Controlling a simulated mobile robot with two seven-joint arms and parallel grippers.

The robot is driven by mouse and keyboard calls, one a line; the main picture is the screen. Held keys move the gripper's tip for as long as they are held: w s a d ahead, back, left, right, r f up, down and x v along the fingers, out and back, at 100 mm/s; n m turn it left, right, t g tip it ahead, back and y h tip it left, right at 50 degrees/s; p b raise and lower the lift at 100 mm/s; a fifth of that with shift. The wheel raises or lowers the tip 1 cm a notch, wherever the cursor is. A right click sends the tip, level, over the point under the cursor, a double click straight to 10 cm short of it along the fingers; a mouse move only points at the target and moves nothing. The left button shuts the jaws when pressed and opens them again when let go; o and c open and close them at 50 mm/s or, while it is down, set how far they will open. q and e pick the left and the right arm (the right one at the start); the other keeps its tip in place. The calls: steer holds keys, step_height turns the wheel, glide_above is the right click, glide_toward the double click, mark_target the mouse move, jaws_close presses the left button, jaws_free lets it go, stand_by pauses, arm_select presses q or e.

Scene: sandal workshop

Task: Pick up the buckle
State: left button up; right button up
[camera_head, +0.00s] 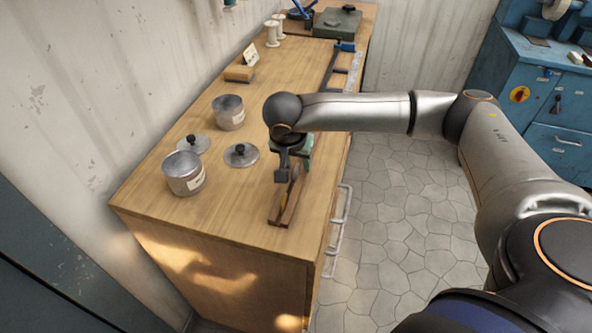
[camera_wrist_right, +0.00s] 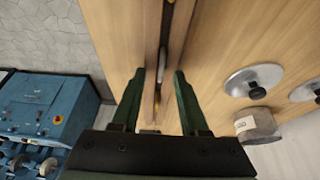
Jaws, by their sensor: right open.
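I cannot clearly make out a buckle in either view. A narrow wooden tray (camera_head: 276,217) lies near the front right edge of the bench, with a dark item and a small yellow piece (camera_head: 284,201) in it. My right gripper (camera_head: 287,178) hangs down over the far part of this tray. In the right wrist view, its two dark green fingers (camera_wrist_right: 160,88) are apart. Between them, the tray shows a dark slot, a grey metal piece (camera_wrist_right: 163,52) and a small yellow piece (camera_wrist_right: 157,98). Contact cannot be told. My left gripper is not in view.
On the wooden bench (camera_head: 220,215), two metal pots (camera_head: 185,175) (camera_head: 229,113) and two knobbed lids (camera_head: 241,155) (camera_head: 193,144) stand left of the tray. Spools (camera_head: 272,33) and a wooden block (camera_head: 239,74) are farther back. A blue cabinet (camera_head: 540,100) is at right.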

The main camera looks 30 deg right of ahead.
jaws_close()
stand_by(0.7)
